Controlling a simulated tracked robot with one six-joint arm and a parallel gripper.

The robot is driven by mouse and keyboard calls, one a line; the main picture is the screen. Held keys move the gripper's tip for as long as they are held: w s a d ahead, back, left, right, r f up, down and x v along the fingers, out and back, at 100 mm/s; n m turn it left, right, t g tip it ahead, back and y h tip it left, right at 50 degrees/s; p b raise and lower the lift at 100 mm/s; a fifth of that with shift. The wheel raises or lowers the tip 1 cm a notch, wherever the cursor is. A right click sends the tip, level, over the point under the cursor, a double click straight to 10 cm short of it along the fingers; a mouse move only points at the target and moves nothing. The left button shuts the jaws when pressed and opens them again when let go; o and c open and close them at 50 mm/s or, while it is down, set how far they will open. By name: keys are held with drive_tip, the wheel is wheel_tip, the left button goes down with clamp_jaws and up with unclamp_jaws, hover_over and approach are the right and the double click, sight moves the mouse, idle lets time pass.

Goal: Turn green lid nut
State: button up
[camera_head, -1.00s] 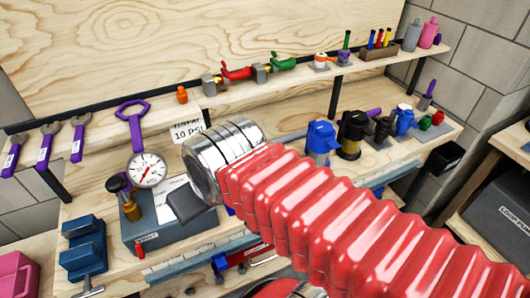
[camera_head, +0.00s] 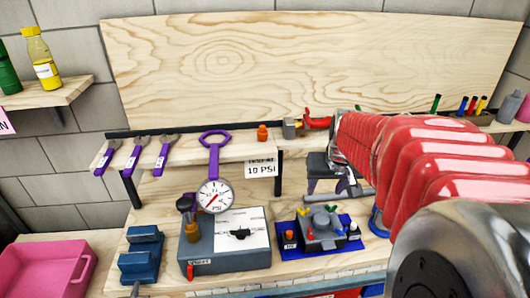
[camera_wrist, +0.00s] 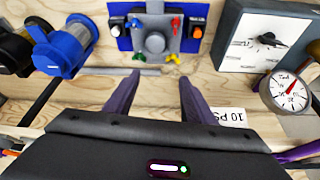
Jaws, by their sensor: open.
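A grey filter housing (camera_head: 320,231) stands on a blue mat (camera_head: 287,249) on the bench. The green lid nut (camera_head: 331,209) is small, at the housing's far right corner in the head view; in the wrist view it shows as a green wing shape (camera_wrist: 137,57) at the housing's lower left. A yellow nut (camera_head: 304,211) is beside it; red (camera_wrist: 176,24) and blue (camera_wrist: 134,23) nuts are on the opposite side. My gripper (camera_head: 329,188) is open and empty, behind the housing in the head view. Its purple fingers (camera_wrist: 160,84) are apart from the nuts, near the housing's edge.
A grey box (camera_head: 225,262) with a dial stands left of the mat, with a pressure gauge (camera_head: 215,196) above it. A blue filter (camera_wrist: 65,50) is on the other side. A shelf (camera_head: 225,150) runs behind. A grey bar (camera_wrist: 120,71) lies close to the fingertips.

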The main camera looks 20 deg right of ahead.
sight(331, 206)
drive_tip(key=d+f+m, duration=0.1)
drive_tip(key=d+f, duration=0.1)
drive_tip(key=d, duration=0.3)
drive_tip(key=shift+w+d, duration=0.15)
drive_tip(key=shift+d, duration=0.25)
drive_tip(key=x, duration=1.3)
drive_tip(key=shift+d+f, duration=0.25)
drive_tip(key=shift+f, duration=0.1)
drive_tip(key=shift+c, duration=0.6)
drive_tip(key=c, duration=0.9)
